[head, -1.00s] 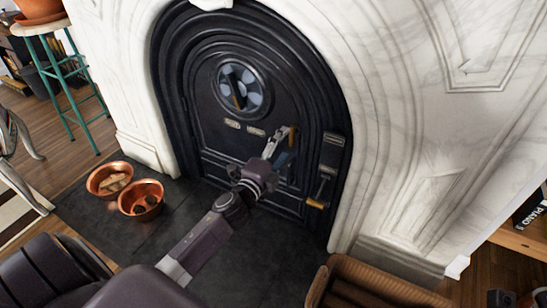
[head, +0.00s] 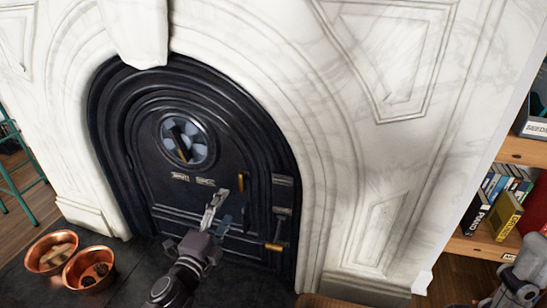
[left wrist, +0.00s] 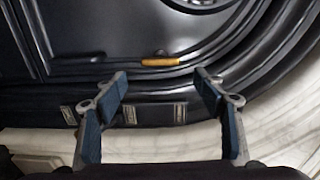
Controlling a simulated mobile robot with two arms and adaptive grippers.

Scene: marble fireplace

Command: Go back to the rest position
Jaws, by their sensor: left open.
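My left gripper (head: 224,207) is open and empty in front of the black arched fireplace door (head: 160,205). In the head view its fingers point up, just left of and below a small upright brass handle (head: 242,187). The left wrist view shows the two spread fingers (left wrist: 160,88) with nothing between them and a brass handle (left wrist: 160,62) beyond the tips. The door looks closed. A grey jointed part at the lower right corner of the head view looks like my right gripper (head: 522,284); its jaws are unclear.
A brass-tipped latch (head: 274,247) sits low on the door's right side. Two copper bowls (head: 52,252) (head: 89,269) stand on the dark hearth at left. White marble (head: 330,150) surrounds the door. A wooden bookshelf (head: 475,245) with books stands at right.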

